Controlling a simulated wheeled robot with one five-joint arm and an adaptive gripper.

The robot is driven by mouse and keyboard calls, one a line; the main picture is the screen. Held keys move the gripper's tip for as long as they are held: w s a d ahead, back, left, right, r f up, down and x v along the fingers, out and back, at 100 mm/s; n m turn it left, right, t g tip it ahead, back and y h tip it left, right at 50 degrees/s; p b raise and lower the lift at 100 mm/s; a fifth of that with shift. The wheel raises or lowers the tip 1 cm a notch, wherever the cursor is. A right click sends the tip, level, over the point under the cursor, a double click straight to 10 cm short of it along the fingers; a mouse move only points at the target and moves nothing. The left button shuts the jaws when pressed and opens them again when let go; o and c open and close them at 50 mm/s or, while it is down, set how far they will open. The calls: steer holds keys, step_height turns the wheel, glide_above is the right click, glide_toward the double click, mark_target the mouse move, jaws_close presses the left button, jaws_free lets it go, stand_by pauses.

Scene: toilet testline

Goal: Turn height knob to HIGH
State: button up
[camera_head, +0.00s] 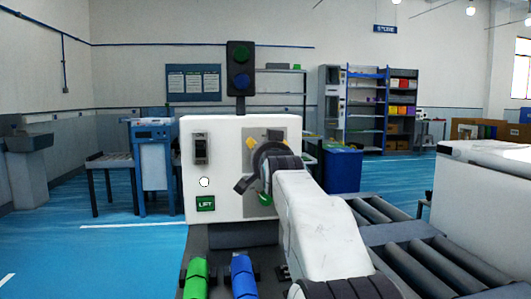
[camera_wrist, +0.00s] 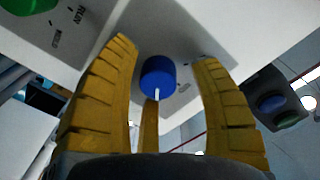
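A blue knob (camera_wrist: 158,77) with a white pointer line sits on a light panel in the wrist view. The line points toward the bottom of the picture. My gripper (camera_wrist: 167,52) is open, with yellow fingers on both sides of the knob and a third below it; gaps show at the sides. A green knob (camera_wrist: 28,5) with small printed labels is at the upper left; I cannot read HIGH near the blue knob. In the head view the white control box (camera_head: 225,160) stands ahead, and my arm hides the blue knob.
A signal light (camera_head: 239,68) stands on top of the box. The box front also has a black switch (camera_head: 200,149) and a green LIFT label (camera_head: 206,203). Roller conveyors (camera_head: 420,255) lie at the right. A blue bin (camera_head: 343,170) stands behind.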

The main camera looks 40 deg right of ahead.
steer(key=v, duration=1.2)
stand_by(0.3)
steer(key=shift+a+r, duration=0.1)
stand_by(0.4)
steer(key=s+a+f+n+g+y+p, duration=0.2)
steer(key=s+a+n+g+y+p, duration=0.1)
steer(key=a+p, duration=0.55)
steer(key=s+a+f+n+g+y+p, duration=0.1)
steer(key=s+a+n+g+y+p, duration=0.3)
steer(key=p, duration=0.7)
steer(key=s+a+n+g+p, duration=0.2)
steer(key=s+a+n+p, duration=0.1)
steer(key=s+p, duration=0.3)
steer(key=s+a+f+n+g+y+p, duration=0.1)
steer(key=s+a+n+g+p, duration=0.1)
steer(key=s+a+p, duration=0.3)
steer(key=shift+s+f+n+g+p, duration=0.35)
steer(key=shift+s+g+p, duration=0.35)
steer(key=shift+s+p, duration=0.6)
